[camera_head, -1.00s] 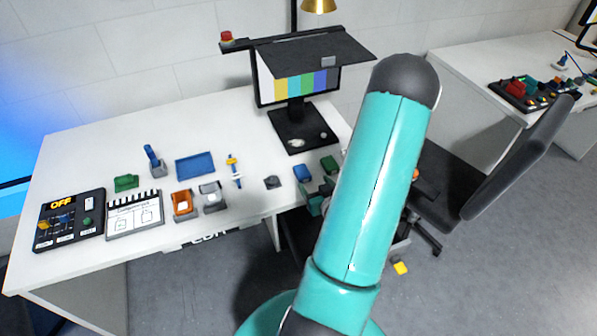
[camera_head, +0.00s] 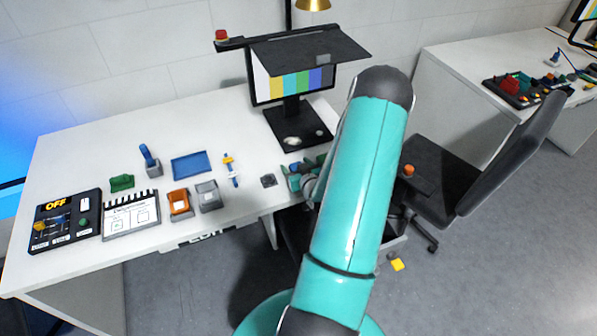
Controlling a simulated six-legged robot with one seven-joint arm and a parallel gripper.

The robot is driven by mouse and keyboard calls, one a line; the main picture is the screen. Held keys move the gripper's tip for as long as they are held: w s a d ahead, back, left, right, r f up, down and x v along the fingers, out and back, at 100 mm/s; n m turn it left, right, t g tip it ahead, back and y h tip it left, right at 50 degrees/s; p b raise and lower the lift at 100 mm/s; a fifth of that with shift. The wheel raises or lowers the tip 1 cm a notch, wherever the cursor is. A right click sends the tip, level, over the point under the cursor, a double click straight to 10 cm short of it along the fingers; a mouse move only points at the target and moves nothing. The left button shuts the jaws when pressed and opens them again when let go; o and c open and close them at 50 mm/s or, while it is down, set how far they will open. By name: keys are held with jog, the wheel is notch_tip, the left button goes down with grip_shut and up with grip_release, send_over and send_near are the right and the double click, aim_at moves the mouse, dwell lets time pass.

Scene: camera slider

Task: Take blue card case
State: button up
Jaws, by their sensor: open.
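A flat blue rectangular item (camera_head: 190,166), which looks like the blue card case, lies on the white desk left of the monitor. A smaller upright blue piece (camera_head: 147,155) on a grey base stands to its left. My gripper (camera_head: 301,168) is open near the desk's right front edge, to the right of the flat blue item and well apart from it. My teal arm hides part of the gripper and the desk's right end. Whether anything lies between or under the jaws cannot be told.
Orange (camera_head: 180,203) and grey (camera_head: 208,196) holders, a blue-yellow tool (camera_head: 230,169) and a small dark square (camera_head: 268,181) lie on the desk (camera_head: 120,140). A monitor (camera_head: 292,84) stands behind. A clapperboard (camera_head: 130,215), control panel (camera_head: 65,221) and green item (camera_head: 121,183) are left. A chair (camera_head: 465,160) is right.

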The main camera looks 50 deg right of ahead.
jog(key=shift+c, duration=0.5)
jog(key=c, duration=1)
jog(key=shift+r, duration=0.2)
